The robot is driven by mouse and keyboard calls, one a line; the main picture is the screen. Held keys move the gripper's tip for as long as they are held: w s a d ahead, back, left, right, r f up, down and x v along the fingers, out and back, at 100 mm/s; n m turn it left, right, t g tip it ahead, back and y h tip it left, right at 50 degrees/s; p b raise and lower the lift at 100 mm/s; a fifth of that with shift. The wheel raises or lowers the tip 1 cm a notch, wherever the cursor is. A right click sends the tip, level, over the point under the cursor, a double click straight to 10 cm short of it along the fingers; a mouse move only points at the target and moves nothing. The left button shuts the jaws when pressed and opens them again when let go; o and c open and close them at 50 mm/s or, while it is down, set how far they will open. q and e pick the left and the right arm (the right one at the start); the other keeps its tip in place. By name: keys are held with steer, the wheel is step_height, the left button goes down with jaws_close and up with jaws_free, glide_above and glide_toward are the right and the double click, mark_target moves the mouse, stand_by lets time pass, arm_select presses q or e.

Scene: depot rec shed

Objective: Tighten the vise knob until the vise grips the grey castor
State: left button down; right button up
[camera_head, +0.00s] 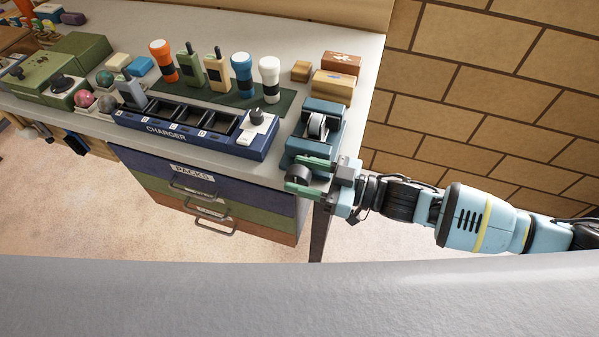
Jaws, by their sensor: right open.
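The blue vise (300,147) stands at the right front end of the workbench. The grey castor (317,126) sits between its jaws; I cannot tell whether both jaws touch it. The dark round vise knob (298,174) is on the vise's front side, facing me. My right gripper (300,176) comes in from the right with its fingers open, one on the far side of the knob and one on the near side. Whether the fingers touch the knob is too small to tell. My left gripper is not in view.
A blue charger (205,140) with empty bays stands left of the vise. Flashlights and radios stand on a dark green mat (213,98) behind it. Wooden blocks (334,84) lie behind the vise. Drawers (205,185) are below; a brick wall (480,80) is at right.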

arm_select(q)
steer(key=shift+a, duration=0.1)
arm_select(e)
steer(key=shift+w+a, duration=0.15)
steer(key=shift+a, duration=0.3)
steer(key=c, duration=1)
steer(key=shift+f, duration=0.2)
steer(key=y+b, duration=0.2)
steer(key=b, duration=0.1)
steer(key=shift+d+f+t, duration=0.1)
steer(key=shift+f+t, duration=0.05)
steer(key=shift+t, duration=0.25)
steer(key=shift+y, duration=0.3)
steer(key=shift+r, duration=0.25)
steer(key=o, duration=1)
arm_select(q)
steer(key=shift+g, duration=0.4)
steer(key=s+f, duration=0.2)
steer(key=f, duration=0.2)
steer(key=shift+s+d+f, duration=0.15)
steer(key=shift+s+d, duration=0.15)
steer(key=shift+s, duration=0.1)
